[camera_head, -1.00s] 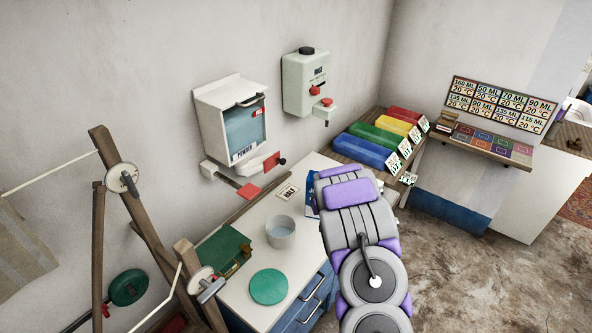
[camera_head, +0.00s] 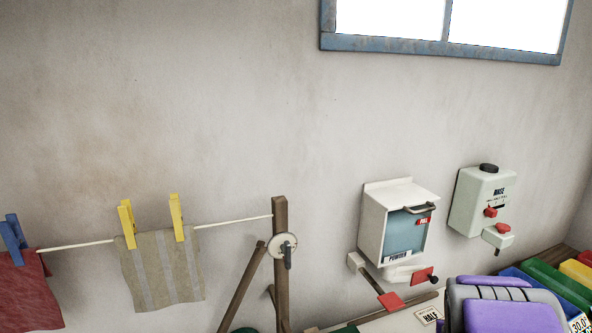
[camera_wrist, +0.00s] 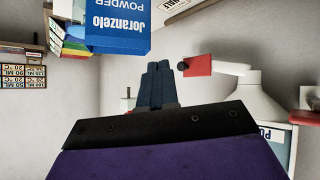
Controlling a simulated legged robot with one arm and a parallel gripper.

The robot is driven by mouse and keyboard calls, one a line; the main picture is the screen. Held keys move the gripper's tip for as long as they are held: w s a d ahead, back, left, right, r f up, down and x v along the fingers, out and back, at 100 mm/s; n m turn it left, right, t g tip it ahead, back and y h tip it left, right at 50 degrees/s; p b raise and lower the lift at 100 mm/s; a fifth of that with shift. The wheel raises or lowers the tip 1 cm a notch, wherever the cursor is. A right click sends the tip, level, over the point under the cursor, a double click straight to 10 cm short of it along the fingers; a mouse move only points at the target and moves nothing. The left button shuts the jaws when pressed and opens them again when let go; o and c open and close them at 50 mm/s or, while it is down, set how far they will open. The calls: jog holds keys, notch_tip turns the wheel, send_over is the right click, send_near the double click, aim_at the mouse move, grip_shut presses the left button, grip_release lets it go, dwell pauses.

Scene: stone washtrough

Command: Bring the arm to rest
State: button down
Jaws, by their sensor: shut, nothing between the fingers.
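My arm (camera_head: 505,308), grey and purple, shows only in part at the bottom right of the head view; its gripper end is out of that frame. In the wrist view my gripper (camera_wrist: 157,84) shows as two dark blue-grey fingers pressed together, with nothing held. That view is upside down. A blue box marked Joranzelo Powder (camera_wrist: 118,25) stands near the fingertips at the top, apart from them as far as I can tell. A red paddle (camera_wrist: 198,65) is to the right of the fingers.
The powder dispenser (camera_head: 398,225) and a pale green bottle dispenser (camera_head: 481,200) hang on the wall. Several coloured bins (camera_head: 556,275) are at the right. A clothesline with a striped cloth (camera_head: 160,268) and a red cloth (camera_head: 25,300) is at the left. A window (camera_head: 446,45) is above.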

jog(key=s+a+r+n+g+y+b, duration=0.1)
jog(key=s+a+r+g+y, duration=0.15)
jog(key=s+a, duration=0.75)
jog(key=s+a+r+n+g+y, duration=0.15)
jog(key=s+a+g, duration=0.25)
jog(key=s+a, duration=0.6)
jog(key=s+a+r+g, duration=0.1)
jog(key=s+a+g, duration=0.1)
jog(key=s, duration=0.6)
jog(key=s+a+r+n+g+y, duration=0.1)
jog(key=s+a, duration=0.3)
jog(key=s, duration=0.5)
jog(key=shift+a+r+g+b, duration=0.4)
jog(key=shift+r+g, duration=0.15)
jog(key=shift+g, duration=0.1)
jog(key=shift+n, duration=0.25)
